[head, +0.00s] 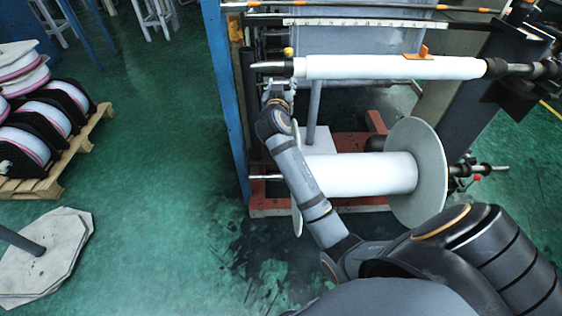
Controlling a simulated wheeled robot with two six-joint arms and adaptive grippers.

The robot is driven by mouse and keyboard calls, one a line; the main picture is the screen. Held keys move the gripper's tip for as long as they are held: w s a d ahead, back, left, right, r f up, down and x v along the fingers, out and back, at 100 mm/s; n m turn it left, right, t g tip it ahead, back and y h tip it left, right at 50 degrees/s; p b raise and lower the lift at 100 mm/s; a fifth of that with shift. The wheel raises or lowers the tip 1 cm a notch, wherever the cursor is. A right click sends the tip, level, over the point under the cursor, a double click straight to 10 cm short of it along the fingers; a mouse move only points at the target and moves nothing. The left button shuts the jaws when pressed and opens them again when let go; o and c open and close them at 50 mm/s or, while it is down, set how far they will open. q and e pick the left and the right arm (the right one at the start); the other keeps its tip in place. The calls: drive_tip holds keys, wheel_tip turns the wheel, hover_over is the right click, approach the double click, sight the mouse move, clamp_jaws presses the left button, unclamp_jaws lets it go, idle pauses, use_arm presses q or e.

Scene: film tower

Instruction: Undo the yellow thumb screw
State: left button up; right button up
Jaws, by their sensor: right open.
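The small yellow thumb screw (288,52) stands up on the dark chuck at the left end of the upper shaft, which carries a white roll (380,67). My right arm reaches up from the lower right, across the front of the machine. Its gripper (280,86) is open just below the chuck and the thumb screw, apart from the screw in the picture. The fingers are small here, and the depth between them and the screw is hard to tell. My left gripper is not in view.
A lower white spool (360,175) with a large grey flange sits below the upper roll, beside my forearm. A blue post (226,100) stands left of my gripper. Pallets with film reels (40,125) are far left.

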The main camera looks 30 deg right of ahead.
drive_tip(key=s+a+f+n+g+y+p, duration=0.1)
drive_tip(key=s+f+n+g+y, duration=0.1)
drive_tip(key=f, duration=1)
drive_tip(key=s+a+f+n+g+y, duration=0.1)
drive_tip(key=s+a+f+n+y, duration=0.1)
drive_tip(key=f, duration=1.1)
drive_tip(key=shift+s+a+f+g+y+p, duration=0.3)
drive_tip(key=shift+s+g+p, duration=0.1)
drive_tip(key=shift+s, duration=0.35)
drive_tip(key=shift+d, duration=0.1)
